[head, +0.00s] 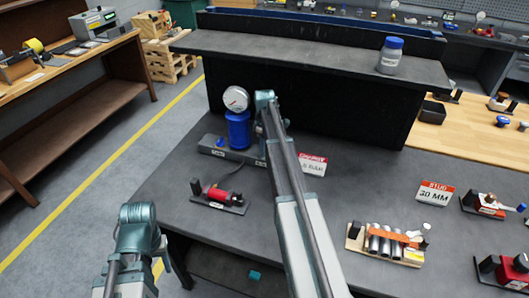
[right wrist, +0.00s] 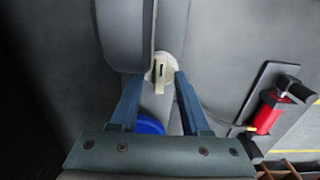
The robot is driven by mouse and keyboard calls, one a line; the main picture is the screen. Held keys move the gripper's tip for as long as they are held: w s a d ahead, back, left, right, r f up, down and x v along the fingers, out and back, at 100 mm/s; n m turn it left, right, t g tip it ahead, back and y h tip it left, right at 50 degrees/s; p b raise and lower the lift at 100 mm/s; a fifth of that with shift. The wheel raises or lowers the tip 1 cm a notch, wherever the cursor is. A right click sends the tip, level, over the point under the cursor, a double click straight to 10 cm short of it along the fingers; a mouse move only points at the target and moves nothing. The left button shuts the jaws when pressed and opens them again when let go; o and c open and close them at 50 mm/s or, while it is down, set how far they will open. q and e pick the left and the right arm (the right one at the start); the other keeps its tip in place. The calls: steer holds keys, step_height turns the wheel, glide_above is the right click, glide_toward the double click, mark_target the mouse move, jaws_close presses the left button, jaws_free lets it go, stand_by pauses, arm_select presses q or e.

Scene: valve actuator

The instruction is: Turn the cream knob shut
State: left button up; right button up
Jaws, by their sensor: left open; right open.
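The cream knob (right wrist: 160,72) shows in the right wrist view as a round pale disc with a raised bar pointing down in the picture. My right gripper (right wrist: 159,76) is open, with its two blue fingers on either side of the knob in that view. I cannot tell whether they touch it. In the head view my right arm reaches over the table to the valve unit, and its end covers the knob. The unit has a blue cylinder (head: 238,130) and a white dial gauge (head: 236,98). Part of my left arm shows at lower left; its fingers do not show.
A red cylinder on a dark base (head: 218,196) lies in front of the valve unit. A white and red sign (head: 312,164) stands right of my right arm. A wooden block with metal tubes (head: 385,243) is further right. A blue-lidded jar (head: 390,56) stands on the shelf behind.

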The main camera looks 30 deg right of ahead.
jaws_close()
steer(key=shift+m, duration=0.4)
steer(key=m, duration=0.3)
steer(key=shift+m, duration=0.4)
steer(key=m, duration=0.4)
steer(key=shift+m, duration=0.3)
steer(key=m, duration=0.4)
steer(key=shift+m, duration=2.4)
